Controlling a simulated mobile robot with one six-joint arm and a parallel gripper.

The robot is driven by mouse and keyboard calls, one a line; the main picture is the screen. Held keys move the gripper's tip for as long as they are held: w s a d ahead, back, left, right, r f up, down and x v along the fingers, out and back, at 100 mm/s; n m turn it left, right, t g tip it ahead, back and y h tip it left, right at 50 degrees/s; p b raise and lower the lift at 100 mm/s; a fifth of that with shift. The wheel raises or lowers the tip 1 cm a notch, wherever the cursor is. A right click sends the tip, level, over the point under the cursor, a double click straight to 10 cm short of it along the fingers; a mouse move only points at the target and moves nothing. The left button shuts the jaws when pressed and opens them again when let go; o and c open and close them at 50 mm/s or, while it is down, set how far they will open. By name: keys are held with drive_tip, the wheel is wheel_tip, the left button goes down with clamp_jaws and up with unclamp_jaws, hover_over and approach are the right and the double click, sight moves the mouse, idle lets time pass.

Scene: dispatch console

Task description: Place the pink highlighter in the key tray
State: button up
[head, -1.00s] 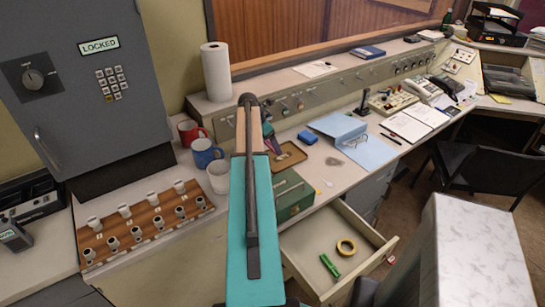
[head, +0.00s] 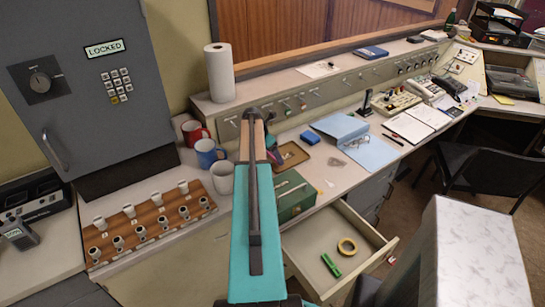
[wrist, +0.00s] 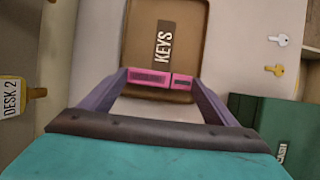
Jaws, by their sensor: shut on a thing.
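The pink highlighter (wrist: 150,77) lies crosswise between the two purple fingers of my gripper (wrist: 162,80) in the wrist view, and the fingers are shut on it. The brown key tray (wrist: 190,40), labelled KEYS, is behind and under the highlighter in that view. The highlighter overlaps the near part of the tray; its height above it I cannot tell. In the head view the key tray (head: 296,151) is on the desk left of the blue binder. My gripper (head: 274,157) is at its left side there, partly hidden by my arm, and the highlighter cannot be made out.
A green cash box (head: 290,195) stands just in front of the tray. White (head: 222,181), blue and red mugs stand to the left. Two small keys (wrist: 276,70) lie right of the tray in the wrist view. An open drawer (head: 315,240) holds tape and a green item.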

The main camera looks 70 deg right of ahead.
drive_tip(key=shift+f, duration=1)
drive_tip(key=shift+f, duration=0.15)
drive_tip(key=o, duration=0.7)
drive_tip(key=shift+o, duration=0.2)
drive_tip(key=b+v, duration=0.3)
drive_tip(key=v, duration=0.9)
